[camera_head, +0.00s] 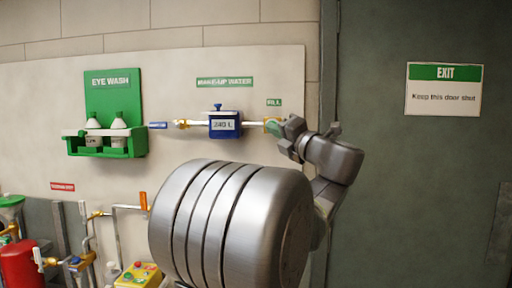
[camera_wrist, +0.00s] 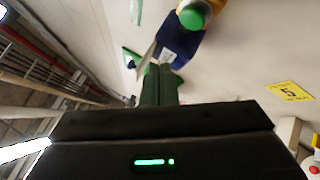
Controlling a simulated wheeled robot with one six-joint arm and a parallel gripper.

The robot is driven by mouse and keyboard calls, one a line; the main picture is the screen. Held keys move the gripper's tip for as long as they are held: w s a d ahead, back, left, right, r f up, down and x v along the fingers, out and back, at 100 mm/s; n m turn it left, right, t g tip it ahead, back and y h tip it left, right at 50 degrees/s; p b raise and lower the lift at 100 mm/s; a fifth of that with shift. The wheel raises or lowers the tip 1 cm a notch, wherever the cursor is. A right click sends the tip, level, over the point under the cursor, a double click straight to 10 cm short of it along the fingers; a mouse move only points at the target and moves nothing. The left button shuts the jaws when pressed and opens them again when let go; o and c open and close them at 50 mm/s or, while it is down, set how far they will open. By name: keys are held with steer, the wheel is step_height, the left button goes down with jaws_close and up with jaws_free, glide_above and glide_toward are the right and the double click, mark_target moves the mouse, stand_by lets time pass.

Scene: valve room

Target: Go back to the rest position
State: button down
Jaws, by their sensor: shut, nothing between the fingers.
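My gripper (camera_head: 274,128) is in front of the wall panel, at the right end of the make-up water line. In the wrist view its green fingers (camera_wrist: 160,82) are together with nothing between them. The blue meter (camera_head: 225,125) reading "240 L" is just left of the gripper; a blue body, apparently this meter, also shows past the fingertips in the wrist view (camera_wrist: 182,42). A round green end (camera_wrist: 194,15) on a brass-coloured part is at the top there. In the head view my gripper partly hides the line's right end, and I cannot tell whether they touch.
A green eye wash station (camera_head: 113,88) hangs at left. Pipes, a red cylinder (camera_head: 20,263) and a yellow button box (camera_head: 138,274) are low at left. A grey door with an exit sign (camera_head: 444,88) is at right. The space before the door looks clear.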

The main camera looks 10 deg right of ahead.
steer(key=shift+s+a, duration=0.3)
steer(key=shift+s, duration=0.7)
steer(key=shift+s+a, duration=0.3)
steer(key=shift+s, duration=0.65)
